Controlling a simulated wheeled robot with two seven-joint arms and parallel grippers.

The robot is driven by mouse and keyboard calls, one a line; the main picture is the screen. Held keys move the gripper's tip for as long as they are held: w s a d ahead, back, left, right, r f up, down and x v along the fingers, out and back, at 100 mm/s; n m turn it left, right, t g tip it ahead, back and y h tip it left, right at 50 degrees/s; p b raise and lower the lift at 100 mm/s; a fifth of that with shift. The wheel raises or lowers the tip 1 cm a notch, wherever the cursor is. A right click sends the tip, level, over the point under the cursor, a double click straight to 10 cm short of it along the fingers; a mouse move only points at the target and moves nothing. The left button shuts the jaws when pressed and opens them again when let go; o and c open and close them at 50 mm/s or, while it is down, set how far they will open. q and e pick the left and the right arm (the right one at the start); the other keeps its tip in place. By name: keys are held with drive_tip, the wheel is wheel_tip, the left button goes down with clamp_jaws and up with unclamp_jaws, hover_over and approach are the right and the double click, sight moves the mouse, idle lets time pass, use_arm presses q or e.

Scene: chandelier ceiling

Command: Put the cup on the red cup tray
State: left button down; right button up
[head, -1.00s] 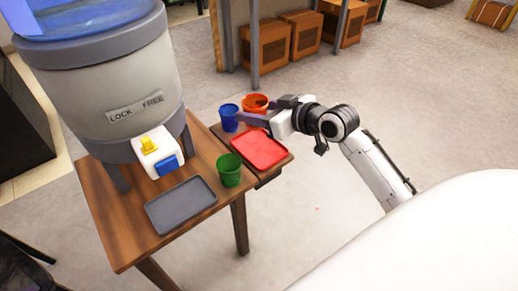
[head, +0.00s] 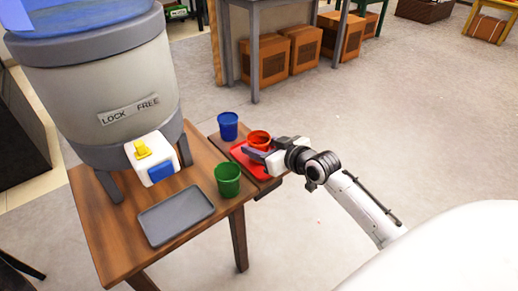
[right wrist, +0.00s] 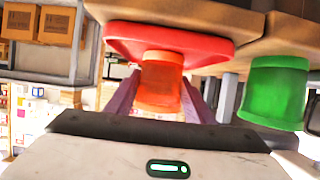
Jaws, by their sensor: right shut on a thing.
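The orange-red cup (head: 259,138) is upright between the fingers of my right gripper (head: 258,152), over the red tray (head: 243,162). The gripper is shut on it. In the right wrist view, which appears upside down, the cup (right wrist: 161,82) is between the two purple fingers (right wrist: 160,98). Its base meets the red tray (right wrist: 200,50) in the picture; I cannot tell whether it rests on the tray or is just above it. The gripper hides part of the tray in the head view. My left gripper is not in view.
A blue cup (head: 228,127) stands behind the tray and a green cup (head: 228,182) in front-left of it. A grey tray (head: 176,214) lies on the wooden table (head: 105,232). A large dispenser (head: 105,95) stands at the left. The floor right of the table is clear.

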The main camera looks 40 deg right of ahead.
idle(0.3)
drive_tip(key=o, duration=1.2)
drive_tip(key=shift+f, duration=0.15)
drive_tip(key=shift+o, duration=0.2)
